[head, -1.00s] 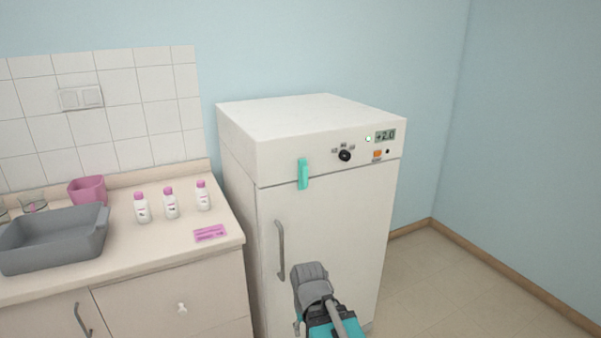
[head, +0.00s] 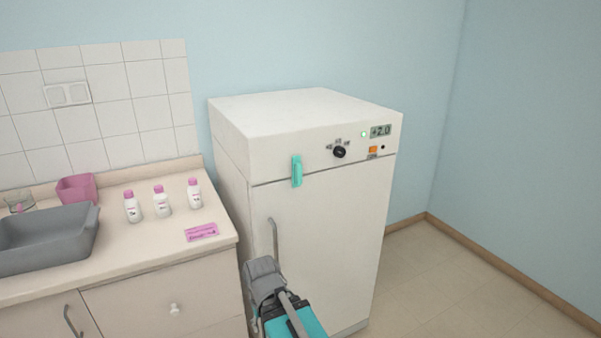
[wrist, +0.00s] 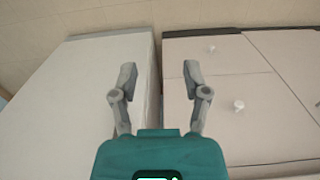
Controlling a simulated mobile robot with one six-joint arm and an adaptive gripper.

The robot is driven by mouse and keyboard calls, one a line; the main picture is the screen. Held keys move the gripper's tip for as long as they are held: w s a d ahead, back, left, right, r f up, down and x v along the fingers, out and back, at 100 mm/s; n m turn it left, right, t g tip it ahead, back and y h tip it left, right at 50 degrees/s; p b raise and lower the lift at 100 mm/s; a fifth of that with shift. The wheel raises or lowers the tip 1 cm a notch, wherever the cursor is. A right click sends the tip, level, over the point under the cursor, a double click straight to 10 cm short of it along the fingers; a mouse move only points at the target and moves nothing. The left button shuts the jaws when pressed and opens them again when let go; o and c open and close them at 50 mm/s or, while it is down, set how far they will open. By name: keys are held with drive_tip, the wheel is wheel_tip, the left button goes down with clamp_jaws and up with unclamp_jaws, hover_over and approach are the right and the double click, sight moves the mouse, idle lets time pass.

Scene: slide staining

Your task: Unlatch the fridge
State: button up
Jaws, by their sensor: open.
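The fridge (head: 318,225) is a white upright cabinet standing right of the counter, its door closed. A teal latch (head: 296,171) sits upright across the seam between the door and the top panel. A grey vertical door handle (head: 273,238) is below it, its lower end hidden by my arm. My gripper (wrist: 158,72) is open and empty in the wrist view, fingers spread. A white panel of the fridge (wrist: 75,100) lies to its left there; the latch is not in that view. In the head view my arm is low in front of the door, well below the latch.
The counter (head: 150,235) on the left holds a grey basin (head: 45,240), a pink container (head: 82,188), several white bottles (head: 162,201) and a pink box (head: 201,232). A drawer knob (head: 174,309) sticks out below. The floor (head: 450,280) right of the fridge is clear.

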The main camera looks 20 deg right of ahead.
drive_tip(key=shift+r, duration=0.1)
drive_tip(key=t+p, duration=0.4)
drive_tip(key=p, duration=3.6)
approach(300, 166)
drive_tip(key=shift+s+d+r+t, duration=0.15)
drive_tip(key=shift+s+r+t, duration=0.15)
drive_tip(key=shift+s+r, duration=0.15)
drive_tip(key=shift+f, duration=0.15)
drive_tip(key=b+x, duration=1.3)
drive_tip(key=shift+w+f, duration=0.1)
drive_tip(key=shift+f, duration=0.15)
